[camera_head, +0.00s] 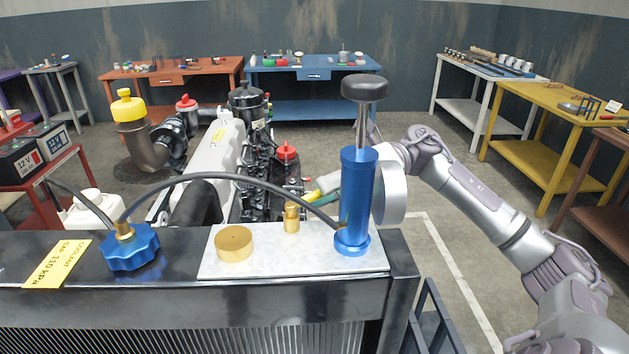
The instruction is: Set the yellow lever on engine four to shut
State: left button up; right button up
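A small yellow piece (312,195), possibly the yellow lever, shows beside the engine, just left of the blue pump cylinder (357,200). It is too small and too covered for me to tell its position. My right arm comes in from the right and its wrist is behind the blue cylinder. The part of my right gripper (326,184) that shows left of the cylinder is close to the yellow piece. The cylinder hides most of this gripper, so I cannot tell whether it is open, shut or touching the piece. The engine (218,150) stands behind the radiator. My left gripper is out of view.
The black radiator top (185,255) crosses the front, bearing a pale plate (300,262), a brass cap (234,243) and a blue knob cap (130,248). A black hose (205,177) arches to the blue cylinder. Workbenches line the walls.

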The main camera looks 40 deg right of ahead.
aim_at(306, 202)
jog(key=shift+a+r, duration=0.1)
jog(key=shift+a, duration=0.55)
jog(key=shift+a+p, duration=0.3)
jog(key=shift+a, duration=0.2)
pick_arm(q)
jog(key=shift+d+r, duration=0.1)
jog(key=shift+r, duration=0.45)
pick_arm(e)
grip_shut()
